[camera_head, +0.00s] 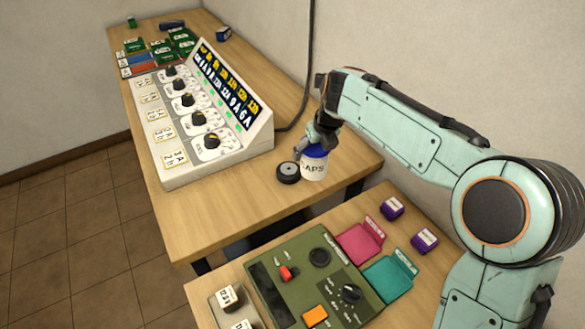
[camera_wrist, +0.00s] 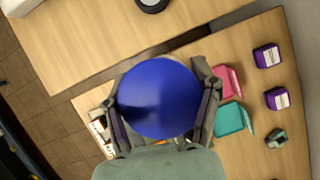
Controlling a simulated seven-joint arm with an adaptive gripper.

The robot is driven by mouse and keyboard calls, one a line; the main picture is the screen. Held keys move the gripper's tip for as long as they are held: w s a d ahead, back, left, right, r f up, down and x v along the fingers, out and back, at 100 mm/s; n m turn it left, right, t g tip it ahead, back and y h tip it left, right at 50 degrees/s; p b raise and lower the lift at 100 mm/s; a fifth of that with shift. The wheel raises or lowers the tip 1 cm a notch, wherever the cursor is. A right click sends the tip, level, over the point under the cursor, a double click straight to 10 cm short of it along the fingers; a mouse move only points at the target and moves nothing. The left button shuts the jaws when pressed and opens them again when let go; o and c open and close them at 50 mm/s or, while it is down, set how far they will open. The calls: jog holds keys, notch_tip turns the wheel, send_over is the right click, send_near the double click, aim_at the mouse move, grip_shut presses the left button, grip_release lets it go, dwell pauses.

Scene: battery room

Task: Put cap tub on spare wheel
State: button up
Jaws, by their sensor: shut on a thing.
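The cap tub (camera_head: 313,166) is white with a blue lid and dark lettering that reads as "CAPS". My gripper (camera_head: 318,142) is shut on it from above, near its lid. In the wrist view the round blue lid of the cap tub (camera_wrist: 158,98) fills the space between the fingers of my gripper (camera_wrist: 162,105). The spare wheel (camera_head: 288,173) is a small black wheel with a pale hub, on the far table just left of the tub. It shows partly at the top of the wrist view (camera_wrist: 152,4). I cannot tell whether the tub touches the table.
A white charger panel with several dials (camera_head: 210,125) stands left of the wheel. The near table holds a green control box (camera_head: 315,275), a pink tray (camera_head: 360,241), a teal tray (camera_head: 389,278) and two purple boxes (camera_head: 392,207). A gap separates the tables.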

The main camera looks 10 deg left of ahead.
jog(key=a+f, duration=0.1)
jog(key=a, duration=0.3)
send_over(288, 167)
jog(key=shift+n, duration=0.3)
notch_tip(288, 167, down, 9)
jog(key=shift+r, duration=0.1)
jog(key=shift+a+f, duration=0.1)
jog(key=shift+f, duration=1.65)
jog(key=o, duration=1.2)
jog(key=shift+f, duration=0.1)
jog(key=shift+c, duration=0.2)
